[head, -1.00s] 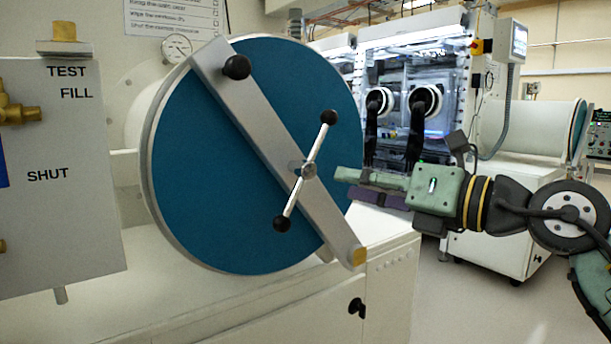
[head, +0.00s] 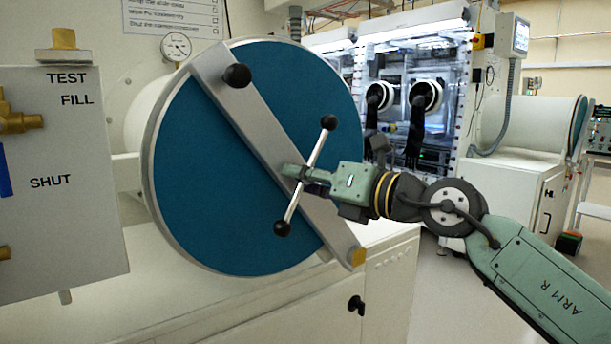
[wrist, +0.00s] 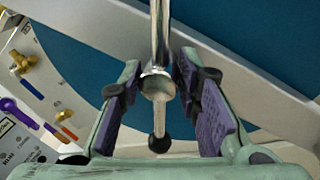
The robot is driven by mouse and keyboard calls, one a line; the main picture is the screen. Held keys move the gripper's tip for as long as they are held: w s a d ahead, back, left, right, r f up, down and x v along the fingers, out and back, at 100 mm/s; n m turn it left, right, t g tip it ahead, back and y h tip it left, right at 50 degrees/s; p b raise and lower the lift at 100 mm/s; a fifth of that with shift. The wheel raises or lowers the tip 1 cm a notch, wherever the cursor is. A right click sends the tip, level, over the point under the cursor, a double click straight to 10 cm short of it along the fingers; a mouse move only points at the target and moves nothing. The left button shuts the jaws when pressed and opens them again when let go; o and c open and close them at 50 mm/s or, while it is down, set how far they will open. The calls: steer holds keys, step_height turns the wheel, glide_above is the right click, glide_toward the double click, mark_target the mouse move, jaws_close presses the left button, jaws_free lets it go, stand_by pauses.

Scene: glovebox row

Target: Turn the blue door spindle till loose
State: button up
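The round blue door (head: 215,190) stands shut-looking, with a grey bar (head: 262,140) slanting across it. At the bar's middle is the spindle, a metal rod (head: 317,148) with black ball ends, leaning with its top to the right. It also shows in the wrist view, where its round hub (wrist: 157,87) faces me. My gripper (head: 292,173) reaches the hub from the right and hides it in the head view. In the wrist view my gripper (wrist: 157,70) is open, its purple-padded fingers on either side of the hub. A gap shows left of the hub; contact on the right cannot be told.
A grey valve panel (head: 60,220) with brass fittings stands left of the door. A black knob (head: 236,75) sticks out at the bar's upper end. A gauge (head: 176,46) is behind the door. A lit glovebox (head: 410,90) stands behind my arm. Open floor lies at lower right.

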steer(key=shift+c, duration=0.5)
jaws_close()
